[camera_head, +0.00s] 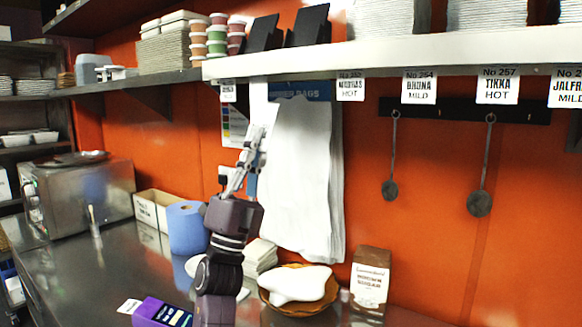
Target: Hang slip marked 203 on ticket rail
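The ticket rail (420,52) is the white shelf edge along the top right, with printed slips hanging from it. Readable ones are slip 254 Bhuna Mild (418,88) and slip 257 Tikka Hot (497,86); a Madras Hot slip (350,87) and a Jalfrezi Mild slip (566,89) hang there too. My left gripper (257,135) points up below the rail's left part, in front of the wall. A plain white piece (258,103) shows right above its fingertips; I cannot tell whether they grip it. No number 203 is readable. My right gripper is out of view.
White bags (302,180) hang behind my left gripper. A small white card (130,306) lies on the counter. Two ladles (480,203) hang right.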

